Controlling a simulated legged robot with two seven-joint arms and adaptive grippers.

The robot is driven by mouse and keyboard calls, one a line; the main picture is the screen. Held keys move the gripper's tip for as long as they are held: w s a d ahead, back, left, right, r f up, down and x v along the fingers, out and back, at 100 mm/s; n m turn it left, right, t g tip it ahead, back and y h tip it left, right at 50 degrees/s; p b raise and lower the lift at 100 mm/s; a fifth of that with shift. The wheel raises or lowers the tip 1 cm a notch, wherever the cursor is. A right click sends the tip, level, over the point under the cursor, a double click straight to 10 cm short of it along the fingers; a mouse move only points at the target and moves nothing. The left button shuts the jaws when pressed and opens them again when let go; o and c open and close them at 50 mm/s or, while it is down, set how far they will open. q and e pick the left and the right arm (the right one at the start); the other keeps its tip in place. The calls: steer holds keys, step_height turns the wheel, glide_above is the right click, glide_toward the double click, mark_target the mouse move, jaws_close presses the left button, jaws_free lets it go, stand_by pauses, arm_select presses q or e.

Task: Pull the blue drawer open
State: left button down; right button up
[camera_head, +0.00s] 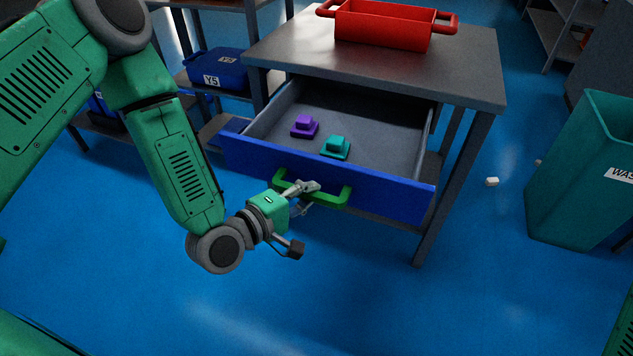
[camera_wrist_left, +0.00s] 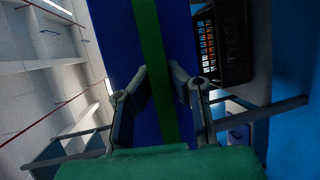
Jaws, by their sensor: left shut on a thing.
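The blue drawer (camera_head: 330,178) is pulled out from under the dark metal table, and its grey inside shows. A green handle (camera_head: 333,197) runs across its front. My left gripper (camera_head: 308,194) is at the left part of this handle, shut on it. In the left wrist view, the two fingers (camera_wrist_left: 163,88) stand on either side of the green handle bar (camera_wrist_left: 150,40), with the blue drawer front (camera_wrist_left: 118,45) behind. A purple piece (camera_head: 304,126) and a teal piece (camera_head: 336,147) lie inside the drawer. My right gripper is not in view.
A red tray (camera_head: 385,24) with handles stands on the table top (camera_head: 455,68). A teal waste bin (camera_head: 580,170) stands on the right. Shelves with a blue bin (camera_head: 217,69) are behind on the left. Small white bits (camera_head: 492,181) lie on the floor. Blue floor before the drawer is clear.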

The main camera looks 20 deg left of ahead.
arm_select(q)
steer(key=shift+a, duration=0.4)
steer(key=c, duration=1.5)
jaws_free()
steer(key=shift+a+f, duration=0.1)
steer(key=shift+a, duration=0.1)
steer(key=shift+s, duration=0.5)
steer(key=v, duration=1.1)
steer(key=shift+a, duration=0.2)
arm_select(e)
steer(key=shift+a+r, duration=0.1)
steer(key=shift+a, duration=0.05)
arm_select(q)
steer(key=shift+w+d, duration=0.1)
steer(key=shift+f, duration=0.1)
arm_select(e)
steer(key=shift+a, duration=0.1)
